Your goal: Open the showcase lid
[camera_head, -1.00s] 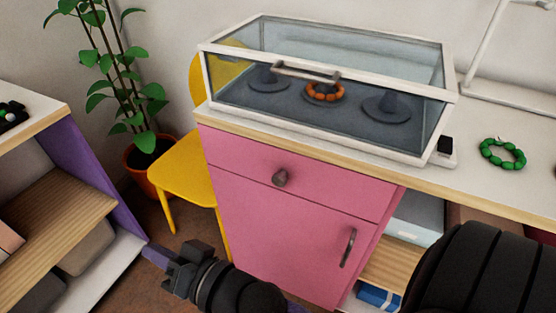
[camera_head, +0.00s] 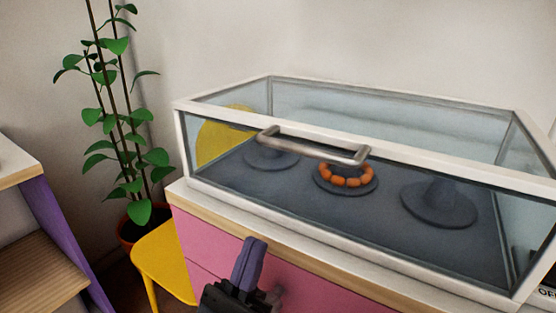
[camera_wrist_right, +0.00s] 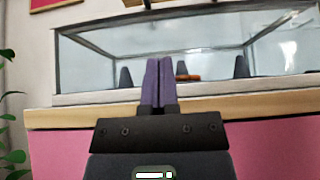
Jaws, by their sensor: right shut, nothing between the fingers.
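The showcase (camera_head: 215,112) is a glass box with a white frame on the pink cabinet, and its lid is closed. A grey metal bar handle (camera_head: 312,146) is on the front edge of the lid. Inside, an orange bead bracelet (camera_head: 345,178) lies around the middle one of three dark stands. My right gripper (camera_head: 249,258) has purple fingers and is below and in front of the showcase, apart from the handle. In the right wrist view its fingers (camera_wrist_right: 157,82) are together and empty, pointing at the showcase front (camera_wrist_right: 90,96). My left gripper is out of view.
The pink cabinet (camera_head: 200,237) with its wooden top edge stands below the showcase. A yellow chair (camera_head: 160,268) and a potted plant (camera_head: 118,130) are at the left. A purple-sided shelf (camera_head: 62,245) is at the far left. The space above the showcase is clear.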

